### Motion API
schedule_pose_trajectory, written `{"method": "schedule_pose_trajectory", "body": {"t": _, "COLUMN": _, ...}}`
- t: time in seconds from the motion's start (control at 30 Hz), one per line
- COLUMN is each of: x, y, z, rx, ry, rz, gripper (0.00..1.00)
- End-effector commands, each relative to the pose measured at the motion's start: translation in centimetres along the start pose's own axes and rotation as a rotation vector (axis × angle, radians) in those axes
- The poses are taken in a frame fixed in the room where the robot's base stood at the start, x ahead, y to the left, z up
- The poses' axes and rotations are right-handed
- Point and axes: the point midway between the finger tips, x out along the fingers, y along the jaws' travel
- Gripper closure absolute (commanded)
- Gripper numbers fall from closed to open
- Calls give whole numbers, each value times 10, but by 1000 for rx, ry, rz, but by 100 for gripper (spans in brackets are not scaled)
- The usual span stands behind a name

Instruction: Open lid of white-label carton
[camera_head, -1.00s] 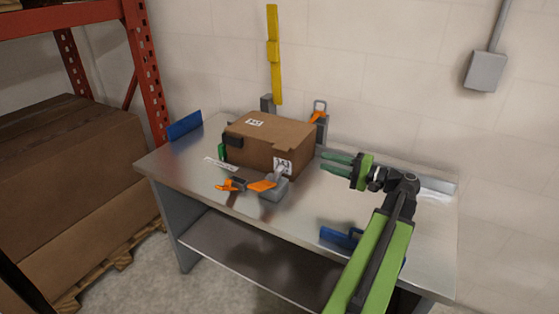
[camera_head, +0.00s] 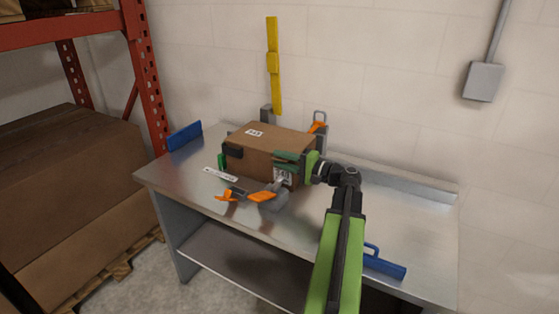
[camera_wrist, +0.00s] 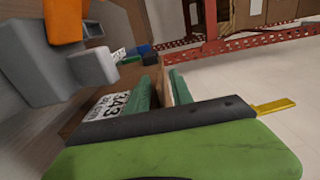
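The brown carton (camera_head: 262,145) stands on the metal table with its lid down. It has a white label on top (camera_head: 254,133) and a white label (camera_head: 283,176) on its near right side; the side label also shows in the wrist view (camera_wrist: 108,110). My gripper (camera_head: 290,157) is at the carton's right end, near the upper edge. In the wrist view its green fingers (camera_wrist: 163,92) stand apart, with brown cardboard seen between them. I cannot tell whether they touch the carton.
Orange-handled clamps (camera_head: 262,197) stand close in front of the carton, and another (camera_head: 318,122) stands behind it. A yellow upright (camera_head: 274,65) rises at the wall. A blue handled piece (camera_head: 384,264) is at the table's front right.

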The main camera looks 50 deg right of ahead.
Motion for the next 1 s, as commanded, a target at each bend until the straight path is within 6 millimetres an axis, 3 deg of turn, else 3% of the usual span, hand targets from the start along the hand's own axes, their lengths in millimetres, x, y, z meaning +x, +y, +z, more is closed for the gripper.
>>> {"method": "schedule_pose_trajectory", "body": {"t": 0.3, "x": 4, "y": 0, "z": 0, "rx": 0, "ry": 0, "rz": 0, "gripper": 73}}
{"method": "schedule_pose_trajectory", "body": {"t": 0.53, "x": 4, "y": 0, "z": 0, "rx": 0, "ry": -1, "rz": 0, "gripper": 100}}
{"method": "schedule_pose_trajectory", "body": {"t": 1.0, "x": 4, "y": 0, "z": 1, "rx": 0, "ry": -1, "rz": 0, "gripper": 100}}
